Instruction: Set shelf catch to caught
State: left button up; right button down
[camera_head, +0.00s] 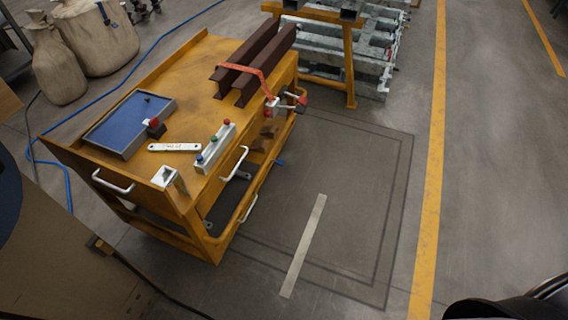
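An orange cart (190,78) stands left of centre, with lower shelves under its top. Its open right side shows white handles (235,163), and another white handle (112,182) is on the near end. The catch's state is too small to tell. Neither of my grippers is in view. A dark rounded shape at the bottom right corner may be part of my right arm.
On the cart lie a blue tray (128,122), a button box (215,148), a white labelled bar (175,147) and brown beams (250,62) under a red strap (252,70). Sacks (92,38) and an orange stand (348,62) are behind. Floor to the right is clear.

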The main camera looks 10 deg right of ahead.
aim_at(279, 162)
jog(key=u, duration=0.35)
jog(key=i+l+u, duration=0.25)
jog(key=l, duration=0.2)
jog(key=l+u, duration=0.25)
jog(key=l, duration=0.15)
jog(key=l+u, duration=0.25)
jog(key=l, duration=0.2)
jog(key=i+l, duration=0.1)
jog(key=l, duration=0.85)
jog(key=i+l+u, duration=0.1)
jog(key=l, duration=0.85)
